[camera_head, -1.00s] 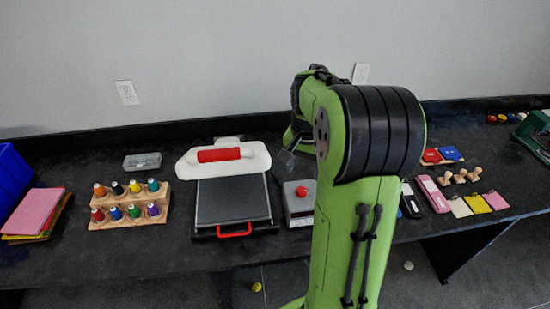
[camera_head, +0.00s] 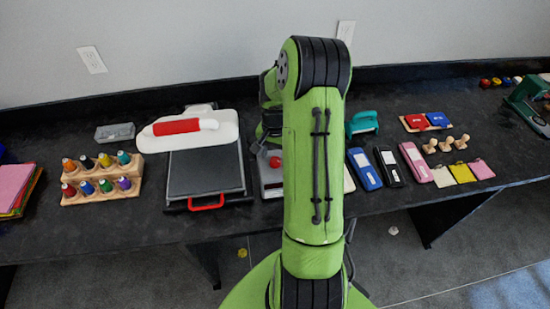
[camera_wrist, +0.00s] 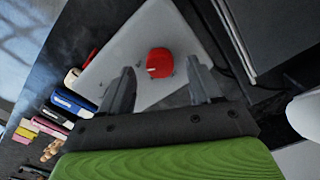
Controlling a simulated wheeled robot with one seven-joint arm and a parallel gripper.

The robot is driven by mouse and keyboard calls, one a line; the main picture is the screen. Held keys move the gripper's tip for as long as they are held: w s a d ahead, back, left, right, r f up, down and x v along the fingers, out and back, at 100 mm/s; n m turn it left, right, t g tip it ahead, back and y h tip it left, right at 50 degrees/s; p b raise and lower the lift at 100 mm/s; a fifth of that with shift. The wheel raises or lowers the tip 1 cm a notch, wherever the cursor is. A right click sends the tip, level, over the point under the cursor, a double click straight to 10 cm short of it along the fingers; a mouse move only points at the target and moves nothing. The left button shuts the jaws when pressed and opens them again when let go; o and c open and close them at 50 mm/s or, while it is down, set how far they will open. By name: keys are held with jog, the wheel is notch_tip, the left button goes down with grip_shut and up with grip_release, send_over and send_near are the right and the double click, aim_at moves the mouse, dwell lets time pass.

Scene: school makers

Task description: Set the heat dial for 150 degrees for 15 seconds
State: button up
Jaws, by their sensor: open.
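The heat dial is a red round knob with a pale pointer mark (camera_wrist: 158,62) on a light grey control box (camera_wrist: 115,65). In the head view the knob (camera_head: 275,161) and part of the box (camera_head: 268,180) show just left of my arm, which hides the rest. My gripper (camera_wrist: 160,80) is open and empty in the wrist view, its two fingers apart and pointing toward the knob. The knob lies in line with the space between the fingertips. I cannot tell whether the fingers touch it.
A heat press with a white lid, red grip (camera_head: 177,126) and dark plate (camera_head: 205,172) stands left of the box. A wooden rack (camera_head: 90,193) of thread spools is farther left. Blue, black and pink cases (camera_head: 366,170) and stamps (camera_head: 446,145) lie to the right.

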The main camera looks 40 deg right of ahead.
jog(key=shift+f, duration=0.95)
jog(key=c, duration=1)
jog(key=shift+c, duration=0.2)
